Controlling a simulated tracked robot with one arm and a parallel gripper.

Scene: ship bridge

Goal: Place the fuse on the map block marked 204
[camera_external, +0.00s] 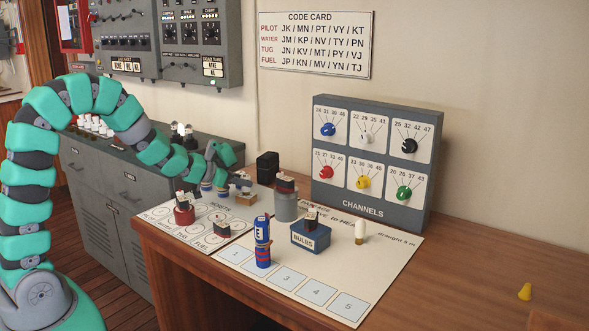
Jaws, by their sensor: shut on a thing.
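My gripper (220,180) is at the end of the teal arm, low over the back left of the desk. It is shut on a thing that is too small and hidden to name. I cannot tell whether it is the fuse. A small upright white piece with a brassy foot (361,231) stands on the chart, right of the bulbs box. Small dark blocks with light tops sit on the red cup (185,214), on the grey cylinder (286,208), on the blue bulbs box (310,237) and on the white sheet (222,229). Their markings are too small to read, so I cannot pick out 204.
A blue and red striped piece (262,240) stands upright on the chart (345,300) near numbered squares. The channels panel (370,160) stands behind. A black box (267,167) is at the back. A yellow piece (525,291) lies at right, where the desk is otherwise clear.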

